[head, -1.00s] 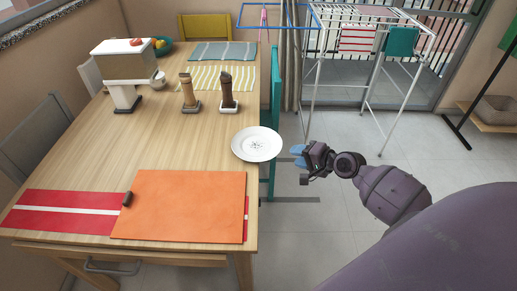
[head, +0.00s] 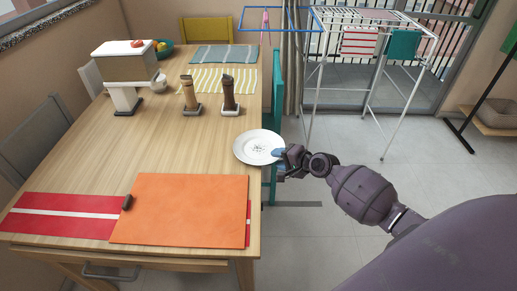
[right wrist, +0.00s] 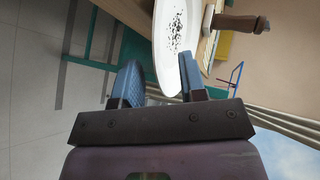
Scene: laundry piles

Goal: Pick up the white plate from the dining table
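The white plate (head: 257,147) with a dark speckled pattern in its centre lies at the right edge of the wooden dining table (head: 160,145). My right gripper (head: 279,153) is at the plate's right rim. In the right wrist view, the two blue fingers (right wrist: 160,84) are apart, and the rim of the plate (right wrist: 172,35) reaches in between their tips. The fingers do not look closed on it. My left gripper is not in the head view.
An orange placemat (head: 180,210) and a red striped mat (head: 60,215) lie at the front. Two mills stand behind the plate, the nearer-right one (head: 229,95) on a small base. A teal chair (head: 276,110) stands against the right edge. A drying rack (head: 385,60) is farther back.

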